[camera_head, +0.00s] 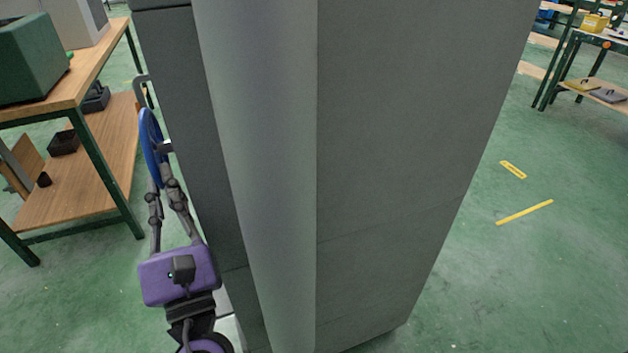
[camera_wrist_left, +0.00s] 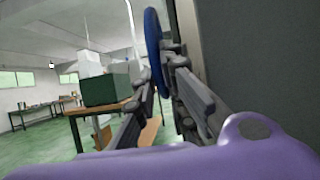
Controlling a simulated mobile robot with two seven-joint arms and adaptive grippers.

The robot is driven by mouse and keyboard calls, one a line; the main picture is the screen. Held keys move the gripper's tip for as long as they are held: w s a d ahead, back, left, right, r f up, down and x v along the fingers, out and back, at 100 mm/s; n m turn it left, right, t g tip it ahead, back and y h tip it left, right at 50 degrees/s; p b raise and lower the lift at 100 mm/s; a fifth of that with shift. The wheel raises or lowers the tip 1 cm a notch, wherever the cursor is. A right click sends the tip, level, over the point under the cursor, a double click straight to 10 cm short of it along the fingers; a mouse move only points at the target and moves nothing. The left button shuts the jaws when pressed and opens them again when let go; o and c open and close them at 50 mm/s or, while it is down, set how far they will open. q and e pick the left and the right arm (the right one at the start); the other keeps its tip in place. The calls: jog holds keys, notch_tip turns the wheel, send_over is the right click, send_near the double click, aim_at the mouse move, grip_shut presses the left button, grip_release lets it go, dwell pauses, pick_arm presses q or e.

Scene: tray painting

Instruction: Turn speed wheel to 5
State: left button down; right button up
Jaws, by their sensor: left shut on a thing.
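The speed wheel is a blue wheel (camera_head: 149,143) mounted on the left side of a tall grey machine (camera_head: 400,120). In the head view it is seen almost edge-on. My left gripper (camera_head: 162,183) comes up from below and is shut on the lower rim of the wheel. In the left wrist view the blue wheel (camera_wrist_left: 153,45) rises between the two fingers of the gripper (camera_wrist_left: 162,77). No number or mark on the wheel can be read. My right gripper is not in view.
A wooden workbench (camera_head: 95,62) with green legs and a lower shelf stands left of the wheel, holding a green box (camera_head: 28,58). The grey machine fills the middle and blocks the view. Open green floor (camera_head: 470,270) with yellow strips lies at right.

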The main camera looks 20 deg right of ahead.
pick_arm(q)
jog(key=c, duration=2.1)
grip_release()
jog(key=shift+r, duration=0.15)
jog(key=v, duration=1.2)
jog(key=shift+o, duration=0.5)
